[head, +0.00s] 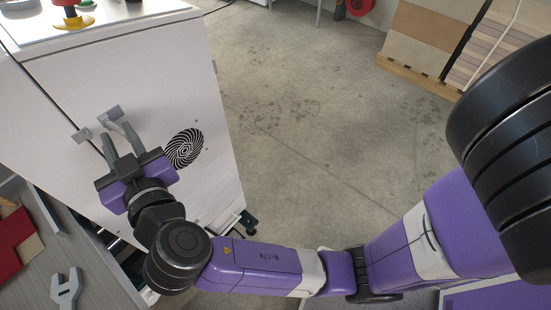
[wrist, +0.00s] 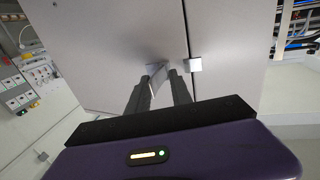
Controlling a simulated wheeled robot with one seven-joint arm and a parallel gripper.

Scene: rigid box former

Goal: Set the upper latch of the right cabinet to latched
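The white cabinet (head: 150,75) stands at the left of the head view, with a door seam along its face. A grey latch lever (head: 110,114) sits beside the seam, and a small grey catch piece (head: 82,135) lies near it. In the wrist view the lever (wrist: 159,74) is tilted and the catch (wrist: 195,64) is across the seam from it. My gripper (head: 115,130) is at the lever, its two fingers apart. In the wrist view its fingertips (wrist: 159,76) stand on either side of the lever. Whether they touch it I cannot tell.
A round black-and-white vent (head: 184,148) is on the cabinet face. A red emergency button (head: 68,8) is on its top. The concrete floor (head: 310,110) is clear to the right, with pallet stacks (head: 425,38) behind.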

